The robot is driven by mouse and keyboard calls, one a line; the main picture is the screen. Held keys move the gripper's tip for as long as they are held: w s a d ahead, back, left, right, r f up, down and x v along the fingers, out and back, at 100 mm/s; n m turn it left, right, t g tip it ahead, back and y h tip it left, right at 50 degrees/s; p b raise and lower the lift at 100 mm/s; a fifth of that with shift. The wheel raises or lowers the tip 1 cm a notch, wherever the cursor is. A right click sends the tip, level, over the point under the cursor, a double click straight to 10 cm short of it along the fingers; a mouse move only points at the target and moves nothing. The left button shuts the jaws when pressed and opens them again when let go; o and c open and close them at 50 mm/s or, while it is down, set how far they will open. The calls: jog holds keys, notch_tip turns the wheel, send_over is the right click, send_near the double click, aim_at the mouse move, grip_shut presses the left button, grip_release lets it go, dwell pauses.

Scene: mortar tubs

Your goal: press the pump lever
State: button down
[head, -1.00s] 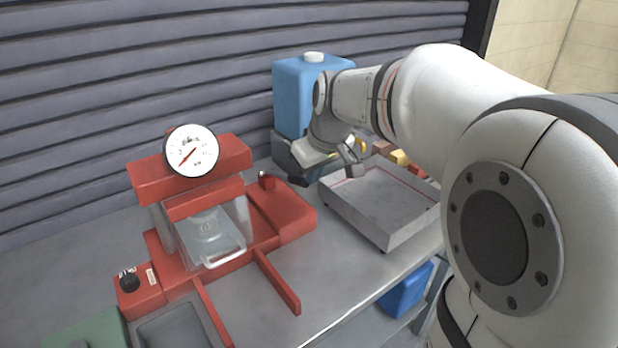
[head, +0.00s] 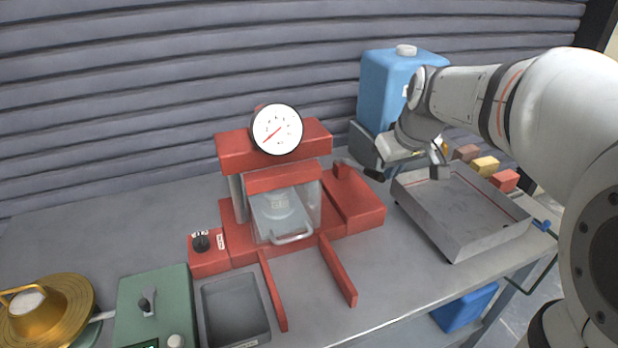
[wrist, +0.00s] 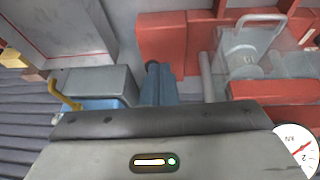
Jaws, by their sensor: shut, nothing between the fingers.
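The red press (head: 273,150) stands on the bench with a round white gauge (head: 277,129), its needle pointing lower left. A low red pump block (head: 352,202) joins its right side; the block also shows in the wrist view (wrist: 163,38). My gripper (head: 373,175) is shut and empty, just right of that piece and above the block's back edge. Its closed fingers show in the wrist view (wrist: 153,66); contact cannot be told.
A grey tray (head: 470,222) stands right of the press, close to my arm. A blue jug (head: 388,90) sits on a dark box behind my gripper. A green device (head: 155,308), a grey bin (head: 236,308) and a brass bowl (head: 62,305) are at left.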

dwell(0.3)
jog(key=s+f+m, duration=0.1)
jog(key=s+f, duration=0.2)
jog(key=s, duration=0.3)
jog(key=s+f+m+g, duration=0.1)
jog(key=s+f+m, duration=0.1)
jog(key=s, duration=0.5)
jog(key=s+f+m+h, duration=0.1)
jog(key=s+f, duration=0.2)
jog(key=s, duration=0.4)
jog(key=shift+f+g, duration=0.35)
jog(key=shift+g, duration=0.05)
jog(key=shift+s, duration=0.15)
